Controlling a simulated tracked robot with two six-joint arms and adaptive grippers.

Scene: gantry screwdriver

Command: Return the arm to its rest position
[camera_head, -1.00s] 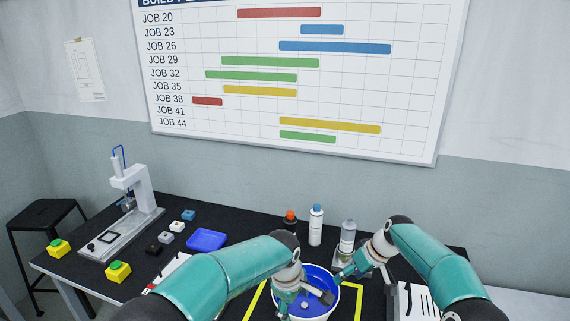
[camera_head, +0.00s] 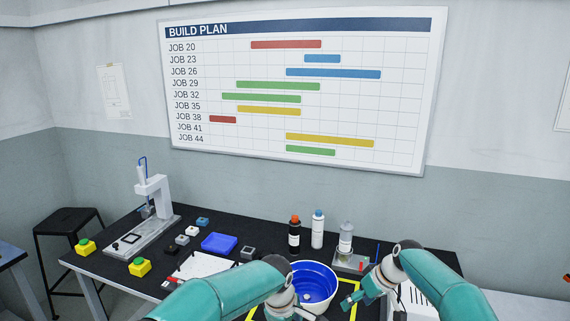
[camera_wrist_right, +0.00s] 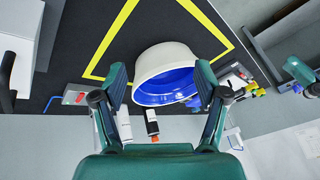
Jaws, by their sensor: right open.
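My right gripper (camera_head: 349,302) is open and empty in the head view, just right of the blue-lined white bowl (camera_head: 331,275). In the right wrist view its two fingers (camera_wrist_right: 160,88) are spread apart, with the bowl (camera_wrist_right: 168,62) showing beyond and between them. My left gripper (camera_head: 298,312) is at the bottom edge of the head view, in front of the bowl's lower left. It is partly cut off there, so its jaws cannot be made out. A small pale piece (camera_head: 306,297) lies inside the bowl.
On the black bench stand a press (camera_head: 150,210), yellow-based green buttons (camera_head: 139,266), a blue tray (camera_head: 219,243), small blocks, and an orange-capped bottle (camera_head: 294,235). A blue-capped bottle (camera_head: 317,230) and a clear bottle (camera_head: 346,238) stand behind the bowl. Yellow tape surrounds the bowl.

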